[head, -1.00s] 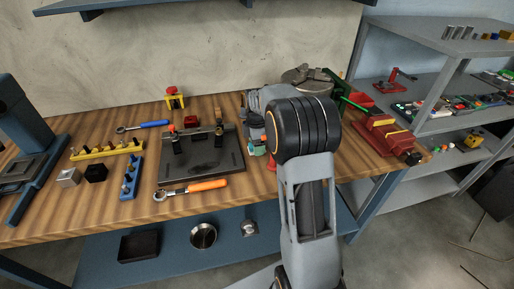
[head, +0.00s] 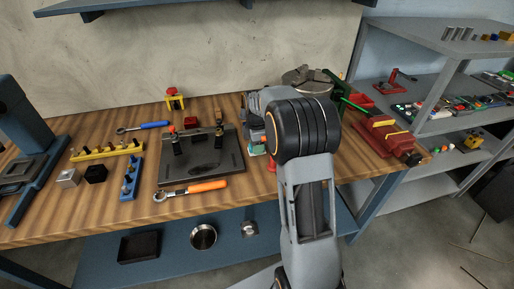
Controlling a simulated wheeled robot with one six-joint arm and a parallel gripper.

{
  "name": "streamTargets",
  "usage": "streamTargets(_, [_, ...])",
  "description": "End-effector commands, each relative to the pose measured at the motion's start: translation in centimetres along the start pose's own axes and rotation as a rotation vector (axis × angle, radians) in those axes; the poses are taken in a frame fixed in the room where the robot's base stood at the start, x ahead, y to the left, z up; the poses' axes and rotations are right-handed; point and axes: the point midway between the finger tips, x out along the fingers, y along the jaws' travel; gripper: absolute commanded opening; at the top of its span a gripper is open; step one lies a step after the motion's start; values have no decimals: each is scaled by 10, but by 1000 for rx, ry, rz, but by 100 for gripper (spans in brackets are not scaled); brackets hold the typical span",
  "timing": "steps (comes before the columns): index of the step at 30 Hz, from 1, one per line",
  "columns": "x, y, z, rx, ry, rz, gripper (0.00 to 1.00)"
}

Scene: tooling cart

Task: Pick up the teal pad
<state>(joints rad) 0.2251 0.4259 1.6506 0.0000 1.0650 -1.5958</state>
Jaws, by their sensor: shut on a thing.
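The teal pad (head: 258,150) shows as a small patch just right of the black fixture plate, at the end of my arm. My gripper (head: 256,141) is small in the head view and partly hidden behind my own thick dark arm joint. It is shut on the teal pad. Most of the pad is hidden by the gripper and arm, and I cannot tell how far it is above the bench.
A black fixture plate (head: 201,160) with clamps lies left of my gripper. An orange-handled ratchet (head: 207,187) lies in front of it. A round grey chuck (head: 308,77) and a red vise (head: 384,137) stand to the right. Bare wood shows at the front left.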

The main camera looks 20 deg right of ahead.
Motion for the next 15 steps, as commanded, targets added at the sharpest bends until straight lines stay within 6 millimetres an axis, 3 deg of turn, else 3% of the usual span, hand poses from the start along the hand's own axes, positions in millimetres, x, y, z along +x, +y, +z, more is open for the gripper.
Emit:
streamTargets(8, [-12, 1, 0, 0, 0, 2, 12])
streamTargets(12, [-31, 1, 0, 0, 0, 4, 12])
streamTargets(15, [-47, -7, -11, -5, 0, 5, 12])
